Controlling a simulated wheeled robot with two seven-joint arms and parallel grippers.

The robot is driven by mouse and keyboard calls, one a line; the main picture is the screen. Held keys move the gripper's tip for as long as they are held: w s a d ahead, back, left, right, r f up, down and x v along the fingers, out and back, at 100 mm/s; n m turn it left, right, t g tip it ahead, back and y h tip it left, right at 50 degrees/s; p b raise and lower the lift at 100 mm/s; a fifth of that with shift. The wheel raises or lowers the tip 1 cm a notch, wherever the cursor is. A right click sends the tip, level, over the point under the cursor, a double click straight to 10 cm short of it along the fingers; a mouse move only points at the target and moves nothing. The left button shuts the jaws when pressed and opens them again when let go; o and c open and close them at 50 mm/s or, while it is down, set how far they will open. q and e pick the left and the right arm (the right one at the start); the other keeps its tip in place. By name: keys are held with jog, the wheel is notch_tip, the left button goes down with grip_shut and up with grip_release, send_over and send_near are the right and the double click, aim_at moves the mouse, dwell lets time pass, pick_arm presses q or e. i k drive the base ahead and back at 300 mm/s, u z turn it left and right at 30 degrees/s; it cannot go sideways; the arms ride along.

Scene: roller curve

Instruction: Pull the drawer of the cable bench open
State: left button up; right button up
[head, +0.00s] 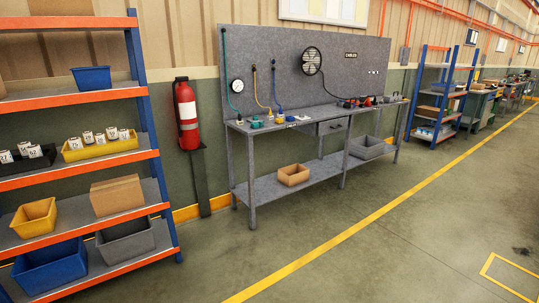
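The cable bench (270,130) is a grey workbench against the wall, with a tall grey back panel (265,50) and a small "CABLES" sign (351,54). Neither of my grippers is in view.
A blue and orange shelf rack (147,110) with bins stands at the left. A red fire extinguisher (187,113) hangs between rack and bench. A cardboard box (293,175) and a grey bin (367,147) sit on the lower shelf. The floor (400,230) in front is clear.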

aim_at(324, 123)
jog(key=z, duration=0.05)
jog(key=i, duration=2.7)
jog(key=z, duration=1)
jog(key=i, duration=2.1)
jog(key=z, duration=1)
jog(key=i, duration=0.3)
jog(key=u, duration=0.05)
